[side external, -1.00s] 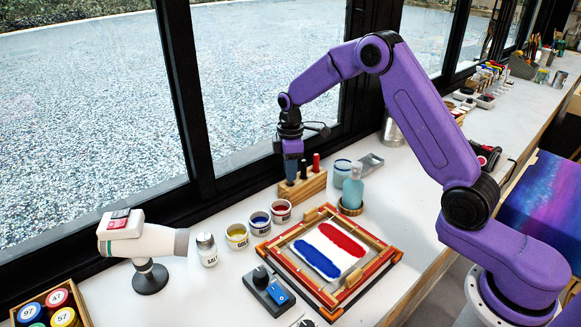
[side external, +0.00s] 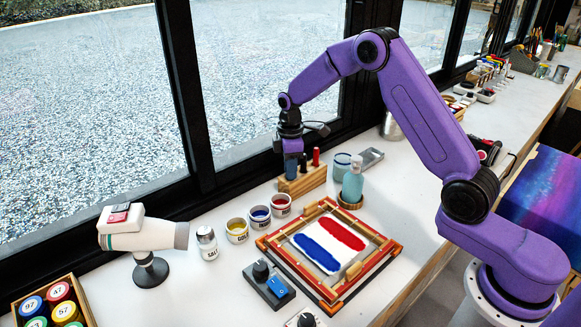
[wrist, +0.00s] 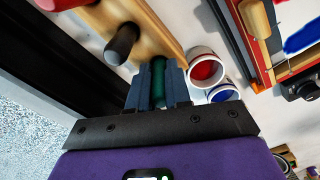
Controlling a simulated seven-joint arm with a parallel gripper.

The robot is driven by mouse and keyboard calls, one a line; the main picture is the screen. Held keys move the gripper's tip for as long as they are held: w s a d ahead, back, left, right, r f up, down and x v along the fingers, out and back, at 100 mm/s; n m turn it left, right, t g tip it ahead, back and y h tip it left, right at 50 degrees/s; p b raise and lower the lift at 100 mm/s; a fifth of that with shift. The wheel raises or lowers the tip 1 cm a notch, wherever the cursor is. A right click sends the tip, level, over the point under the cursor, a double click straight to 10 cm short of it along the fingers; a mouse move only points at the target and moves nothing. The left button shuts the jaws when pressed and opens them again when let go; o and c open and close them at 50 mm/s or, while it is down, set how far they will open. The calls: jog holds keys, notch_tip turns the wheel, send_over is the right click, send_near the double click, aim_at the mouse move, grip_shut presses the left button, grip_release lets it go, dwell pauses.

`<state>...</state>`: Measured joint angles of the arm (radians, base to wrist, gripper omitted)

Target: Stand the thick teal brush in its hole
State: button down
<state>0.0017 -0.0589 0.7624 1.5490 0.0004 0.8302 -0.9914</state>
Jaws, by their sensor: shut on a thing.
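My gripper (side external: 291,166) is over the left end of the wooden brush block (side external: 304,183) in the side external view. In the wrist view my gripper (wrist: 158,82) is shut on the teal brush (wrist: 158,84), whose green handle shows between the two fingers. The brush's lower end is hidden, so I cannot tell how deep it sits in its hole. A dark brush (wrist: 122,42) and a red brush (wrist: 62,3) stand in the block beside it. The block also shows in the wrist view (wrist: 152,32).
A framed screen (side external: 285,262) lies in front. The window frame is close behind.

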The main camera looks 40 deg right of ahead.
jog(key=shift+f, duration=0.25)
dwell(0.3)
jog(key=c, duration=1)
grip_release()
notch_tip(320, 180, up, 17)
jog(key=shift+r, duration=0.2)
jog(key=shift+a, duration=0.1)
